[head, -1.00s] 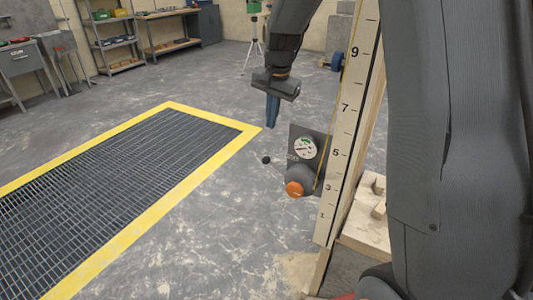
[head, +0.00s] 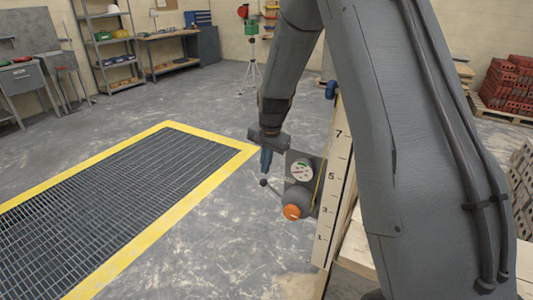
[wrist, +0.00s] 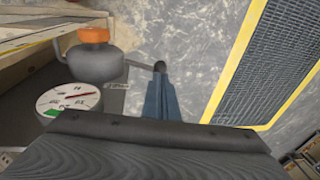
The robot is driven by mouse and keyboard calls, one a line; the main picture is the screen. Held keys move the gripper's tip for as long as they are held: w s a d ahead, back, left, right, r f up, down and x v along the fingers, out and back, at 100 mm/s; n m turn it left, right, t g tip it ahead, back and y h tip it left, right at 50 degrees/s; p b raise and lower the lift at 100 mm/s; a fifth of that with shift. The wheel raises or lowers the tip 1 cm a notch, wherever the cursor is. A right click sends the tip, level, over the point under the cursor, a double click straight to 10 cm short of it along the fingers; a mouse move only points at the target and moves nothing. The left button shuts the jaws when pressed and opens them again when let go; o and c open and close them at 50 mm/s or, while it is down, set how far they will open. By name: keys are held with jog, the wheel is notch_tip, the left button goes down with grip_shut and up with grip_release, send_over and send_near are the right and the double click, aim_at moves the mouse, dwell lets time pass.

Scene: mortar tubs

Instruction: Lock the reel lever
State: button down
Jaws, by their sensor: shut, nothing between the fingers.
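The reel (head: 299,198) is a dark grey rounded body with an orange cap (head: 292,211), mounted beside the numbered board (head: 334,188). A round dial (head: 299,170) with a red needle and a green patch sits on its plate. The reel lever (head: 263,183) is a thin rod ending in a black ball, sticking out to the left of the reel. The ball also shows in the wrist view (wrist: 160,66). My gripper (head: 266,170) points down with its blue fingers shut and empty. Its tips are right by the ball; I cannot tell whether they touch.
A floor grating (head: 120,215) with a yellow border lies to the left. Pale timber (head: 357,246) stands at the foot of the board, close to my arm. Bricks on a pallet (head: 508,85) are at the far right. The floor left of the reel is clear.

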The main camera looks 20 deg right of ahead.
aim_at(264, 180)
jog(key=shift+w+f+p, duration=0.2)
jog(key=shift+f+p, duration=0.1)
jog(key=shift+f, duration=0.75)
jog(key=shift+w+f+p, duration=0.15)
jog(key=shift+f+p, duration=0.15)
jog(key=shift+f, duration=0.7)
jog(key=shift+w+a+f, duration=0.1)
